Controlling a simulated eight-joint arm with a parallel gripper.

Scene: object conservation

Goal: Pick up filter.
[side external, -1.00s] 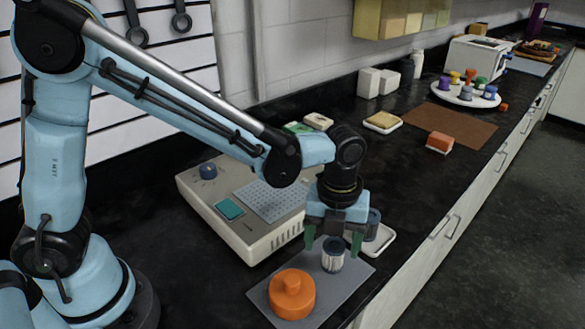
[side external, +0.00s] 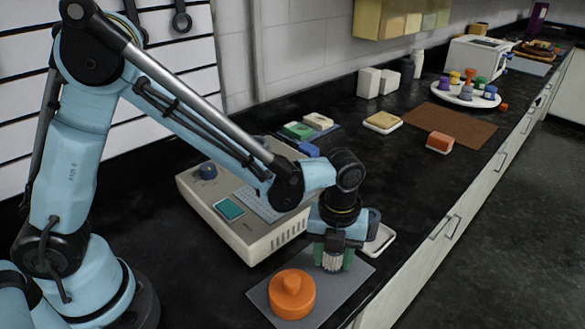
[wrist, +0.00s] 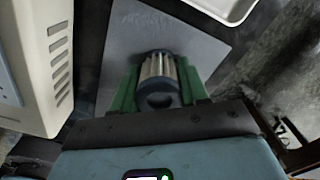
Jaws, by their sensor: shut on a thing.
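The filter (side external: 332,262) is a small white pleated cylinder with a dark blue end cap. It stands on the grey mat (side external: 262,293), near the mat's back right part. My gripper (side external: 333,263) is lowered over it with green fingers on both sides. In the wrist view the filter (wrist: 159,78) sits between the two green fingers, its blue cap with a round hole facing the camera. My gripper (wrist: 158,92) is shut on the filter. In the side view the filter's top is hidden by my gripper.
An orange round lidded object (side external: 292,294) stands on the mat, left of the filter. A beige instrument box (side external: 250,240) is close behind on the left. A white tray (side external: 380,240) lies behind my gripper. The counter's front edge (side external: 400,268) runs to the right.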

